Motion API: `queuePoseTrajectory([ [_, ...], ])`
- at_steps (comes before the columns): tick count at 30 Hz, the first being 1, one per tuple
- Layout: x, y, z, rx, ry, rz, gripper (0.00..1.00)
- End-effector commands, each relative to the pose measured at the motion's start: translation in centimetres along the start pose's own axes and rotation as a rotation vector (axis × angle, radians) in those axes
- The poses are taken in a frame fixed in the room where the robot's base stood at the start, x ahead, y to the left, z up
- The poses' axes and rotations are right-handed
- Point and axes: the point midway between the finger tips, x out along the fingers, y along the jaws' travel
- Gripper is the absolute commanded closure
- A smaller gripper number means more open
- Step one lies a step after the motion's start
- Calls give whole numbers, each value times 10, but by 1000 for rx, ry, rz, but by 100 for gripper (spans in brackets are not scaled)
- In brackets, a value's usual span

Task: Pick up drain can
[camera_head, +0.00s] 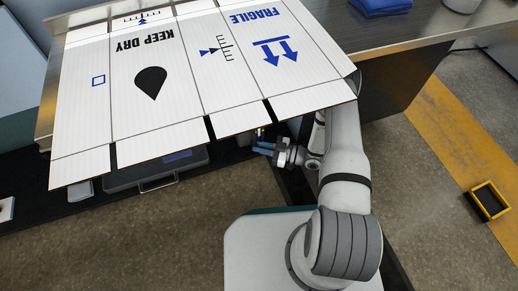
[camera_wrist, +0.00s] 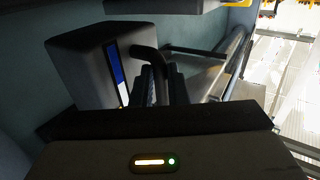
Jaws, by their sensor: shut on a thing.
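The drain can appears to be the grey boxy body with a blue and white label (camera_wrist: 88,72) in the wrist view. A dark curved handle (camera_wrist: 150,62) rises at its right side. My gripper (camera_wrist: 162,82) has its dark fingers closed around this handle, though the dim light hides the exact contact. In the head view my gripper (camera_head: 264,146) reaches in under the front edge of the white cardboard sheet. The can itself is hidden there.
The printed cardboard sheet (camera_head: 185,85) overhangs my gripper. A grey machine with a handle (camera_head: 158,172) sits below its front edge. A metal table (camera_head: 385,25) holds a folded blue cloth (camera_head: 380,6). A yellow-rimmed box (camera_head: 487,201) stands on the floor at right.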

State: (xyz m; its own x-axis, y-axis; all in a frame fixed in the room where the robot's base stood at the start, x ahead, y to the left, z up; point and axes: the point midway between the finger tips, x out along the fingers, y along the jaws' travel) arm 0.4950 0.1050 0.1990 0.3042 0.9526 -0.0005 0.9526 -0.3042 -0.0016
Motion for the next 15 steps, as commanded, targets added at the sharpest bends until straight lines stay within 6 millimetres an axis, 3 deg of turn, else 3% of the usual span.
queuePoseTrajectory([
  [3, 0, 1, -17, -4, 3, 0, 100],
  [15, 0, 1, -50, -3, 3, 1, 100],
])
